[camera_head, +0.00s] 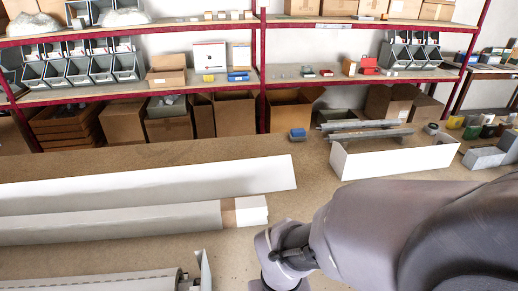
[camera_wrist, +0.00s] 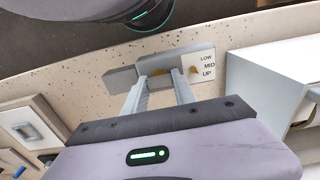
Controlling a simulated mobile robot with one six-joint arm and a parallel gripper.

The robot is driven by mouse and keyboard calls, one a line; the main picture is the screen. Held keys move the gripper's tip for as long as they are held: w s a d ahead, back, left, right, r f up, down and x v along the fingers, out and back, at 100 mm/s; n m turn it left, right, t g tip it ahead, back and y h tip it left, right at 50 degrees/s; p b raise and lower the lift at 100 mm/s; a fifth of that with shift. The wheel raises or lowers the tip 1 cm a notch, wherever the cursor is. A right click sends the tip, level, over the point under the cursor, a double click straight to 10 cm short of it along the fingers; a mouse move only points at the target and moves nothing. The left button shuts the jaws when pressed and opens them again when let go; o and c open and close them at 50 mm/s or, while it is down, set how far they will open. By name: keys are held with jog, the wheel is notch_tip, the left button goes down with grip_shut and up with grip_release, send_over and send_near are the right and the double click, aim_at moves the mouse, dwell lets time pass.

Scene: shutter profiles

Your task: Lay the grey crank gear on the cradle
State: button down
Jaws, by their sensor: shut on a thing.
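In the wrist view, two grey fingers of my gripper (camera_wrist: 160,76) reach away from the camera and close on a grey, blocky piece (camera_wrist: 122,78), which I take to be the grey crank gear. Its toothed form cannot be made out, and the fingers hide part of it. A small orange-brown spot shows by the fingertips. Behind it is a speckled beige surface with a white label (camera_wrist: 207,65) reading LOW, MID, UP. In the head view my arm covers the lower right, and the fingers are not seen. I cannot pick out the cradle with certainty in either view.
Long white profiles (camera_head: 150,187) lie on the bench at left, with a roller-like part (camera_head: 95,284) at the front. A long white open box (camera_head: 395,160) stands at right beside grey bars (camera_head: 365,127). Shelves with bins and cartons stand behind. Bare bench shows between them.

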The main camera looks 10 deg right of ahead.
jog(key=shift+w+d+f+b, duration=0.3)
jog(key=shift+w+d+f, duration=0.55)
jog(key=shift+w, duration=1.1)
jog(key=shift+w+d+f+b, duration=0.3)
jog(key=shift+w+d+f, duration=0.6)
jog(key=shift+w, duration=1)
jog(key=shift+w+d+f+b, duration=0.3)
jog(key=shift+w+d+f, duration=0.55)
jog(key=shift+w, duration=1.1)
jog(key=c, duration=1)
grip_release()
jog(key=shift+r, duration=0.1)
jog(key=shift+r, duration=0.15)
